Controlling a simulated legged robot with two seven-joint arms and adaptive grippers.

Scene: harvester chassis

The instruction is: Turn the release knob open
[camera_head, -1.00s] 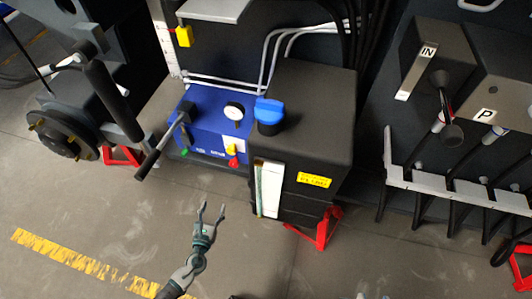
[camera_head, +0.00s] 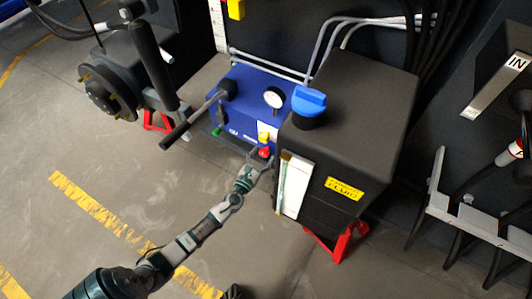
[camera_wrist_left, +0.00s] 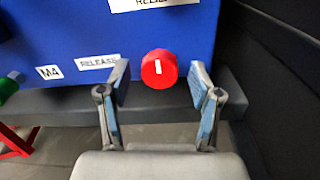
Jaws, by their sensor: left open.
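The release knob is a red round knob (camera_wrist_left: 159,69) with a white mark, on the front of the blue unit (camera_wrist_left: 60,25) beside a "RELEASE" label. The white mark stands about upright in the left wrist view. In the head view the red knob (camera_head: 265,152) sits low on the blue unit (camera_head: 245,100), below a yellow part. My left gripper (camera_wrist_left: 160,85) is open, its two fingers to either side of the knob in the picture; I cannot tell whether they touch it. It also shows in the head view (camera_head: 262,163) close to the knob. My right gripper is not in view.
A black tank with a blue cap (camera_head: 309,101) stands close to the right of the knob. A lever (camera_head: 190,122) juts out at the left of the blue unit. A green knob (camera_wrist_left: 9,86) is further left. The floor in front is clear.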

